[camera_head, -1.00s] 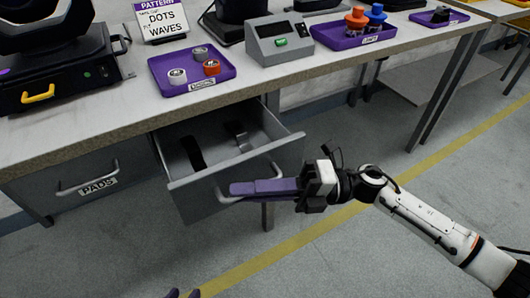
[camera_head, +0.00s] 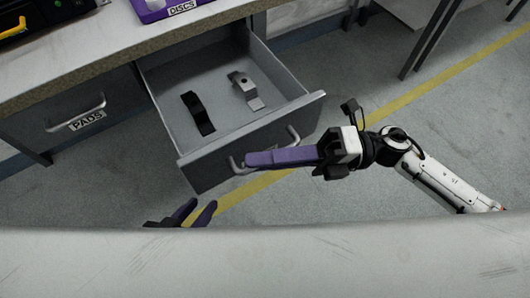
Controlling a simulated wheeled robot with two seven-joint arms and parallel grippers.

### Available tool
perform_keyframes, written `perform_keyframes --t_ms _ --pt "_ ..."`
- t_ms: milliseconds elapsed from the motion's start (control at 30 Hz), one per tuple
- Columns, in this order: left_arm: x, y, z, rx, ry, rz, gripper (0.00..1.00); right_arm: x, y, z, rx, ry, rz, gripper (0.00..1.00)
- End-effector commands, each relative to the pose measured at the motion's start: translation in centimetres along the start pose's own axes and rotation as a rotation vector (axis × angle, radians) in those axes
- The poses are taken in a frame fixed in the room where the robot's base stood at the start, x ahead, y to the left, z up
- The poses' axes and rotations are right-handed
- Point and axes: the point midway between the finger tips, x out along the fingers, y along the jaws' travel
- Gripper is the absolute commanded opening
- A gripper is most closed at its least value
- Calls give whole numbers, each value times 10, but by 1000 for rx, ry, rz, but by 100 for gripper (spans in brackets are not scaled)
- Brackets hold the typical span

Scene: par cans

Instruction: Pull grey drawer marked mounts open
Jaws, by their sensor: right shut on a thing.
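The grey drawer (camera_head: 228,148) under the bench stands well open and holds a black clamp-like part (camera_head: 198,113) and a silver one (camera_head: 245,90). Its label is not visible. My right gripper (camera_head: 262,158) has its purple fingers at the drawer's front handle (camera_head: 293,134), shut on it; the fingers hide the middle of the handle. My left gripper (camera_head: 196,213) shows only its purple fingertips, apart and empty, in front of and below the drawer.
A closed grey drawer marked PADS (camera_head: 85,122) is to the left. The bench top (camera_head: 105,45) carries a purple DISCS tray (camera_head: 165,9). A pale scratched surface (camera_head: 270,262) crosses the bottom of the view and hides part of my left gripper. The floor at right is clear.

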Motion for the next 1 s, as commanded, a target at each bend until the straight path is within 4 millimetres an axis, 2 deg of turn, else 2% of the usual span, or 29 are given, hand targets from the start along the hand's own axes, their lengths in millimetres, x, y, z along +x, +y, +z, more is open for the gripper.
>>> perform_keyframes --t_ms 67,100,200,567,667,1000 --pt "0 0 0 0 -1 0 31 -2 0 1 -2 -1 -3 0" --pt "0 0 0 0 -1 0 31 -2 0 1 -2 -1 -3 13" --pt "0 0 0 0 -1 0 31 -1 0 1 -2 -1 -2 28" --pt "0 0 0 0 -1 0 31 -5 0 1 0 -2 -2 28" --pt "0 0 0 0 0 0 31 -18 -1 1 1 -2 -5 28" --pt "1 0 1 0 1 1 31 -83 -1 1 0 -3 -5 28"
